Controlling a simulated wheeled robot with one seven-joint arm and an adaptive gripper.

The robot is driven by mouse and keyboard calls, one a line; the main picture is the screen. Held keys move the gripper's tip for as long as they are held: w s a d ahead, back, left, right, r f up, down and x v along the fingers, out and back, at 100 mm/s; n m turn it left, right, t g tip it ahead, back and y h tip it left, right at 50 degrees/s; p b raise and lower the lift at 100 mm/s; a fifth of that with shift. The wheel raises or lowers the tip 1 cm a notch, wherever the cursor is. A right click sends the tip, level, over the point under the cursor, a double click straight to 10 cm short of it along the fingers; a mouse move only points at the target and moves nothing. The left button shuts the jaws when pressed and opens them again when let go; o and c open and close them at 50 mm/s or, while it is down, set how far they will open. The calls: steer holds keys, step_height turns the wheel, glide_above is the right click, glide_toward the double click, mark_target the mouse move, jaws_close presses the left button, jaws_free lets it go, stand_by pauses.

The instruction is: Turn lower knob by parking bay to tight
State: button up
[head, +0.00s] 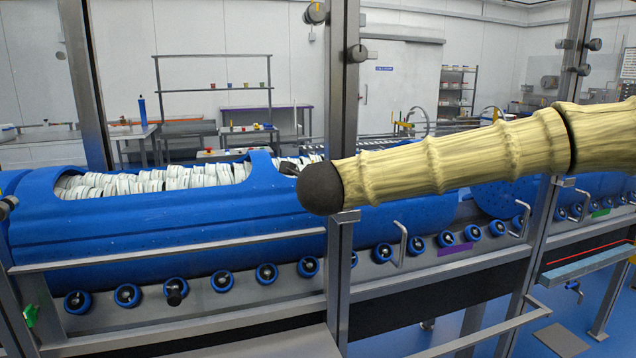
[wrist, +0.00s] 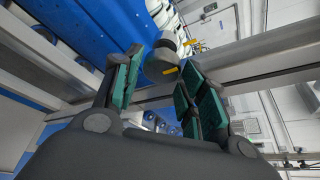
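In the wrist view my gripper (wrist: 161,57) is open, its green-padded fingers apart. A dark grey round knob (wrist: 158,69) with an orange-yellow mark shows in the gap between the fingertips, on a metal frame bar. Neither finger clearly touches it; I cannot tell the depth. A second knob with a yellow mark (wrist: 192,42) shows beyond it. In the head view, grey knobs sit on the middle post (head: 357,53) and the right post (head: 584,70). I cannot tell which one is at my gripper, as my gripper is not visible there. The knob's setting is not readable.
Metal posts and rails (head: 340,270) frame a long blue drum (head: 150,228) filled with white pieces. Blue rollers (head: 222,281) line its lower side, with bent handles (head: 398,245) nearby. My arm crosses the right half of the head view. A blue floor shows at lower right.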

steer(key=shift+o, duration=0.8)
steer(key=v, duration=1.2)
